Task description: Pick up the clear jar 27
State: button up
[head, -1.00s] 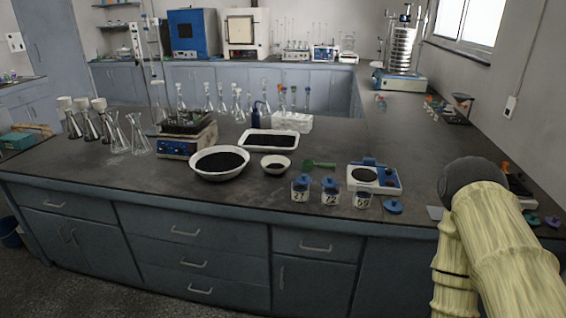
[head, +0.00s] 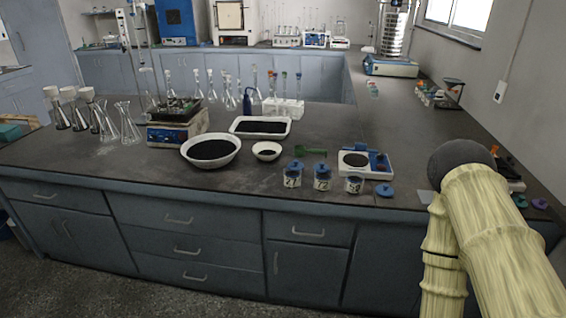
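The clear jar 27 (head: 292,181) stands upright near the front edge of the dark counter, with a blue lid on it and a label reading 27. It is the leftmost of three labelled jars. Jar 72 (head: 322,183), also blue-lidded, stands just to its right. The third jar (head: 353,186) is open, and a blue lid (head: 384,190) lies on the counter to its right. My arm shows at the right, covered in pale yellow, well apart from the jars. My gripper is not in the picture.
A white balance (head: 378,170) stands behind the jars, with a green scoop (head: 310,150) to its left. A small white bowl (head: 266,157) and a large bowl of black grains (head: 236,145) are left of the jars. The counter's front edge is close to the jars.

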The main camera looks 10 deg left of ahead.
aim_at(292, 177)
jog(key=u, duration=2.25)
jog(key=i, duration=0.45)
jog(key=z, duration=1.75)
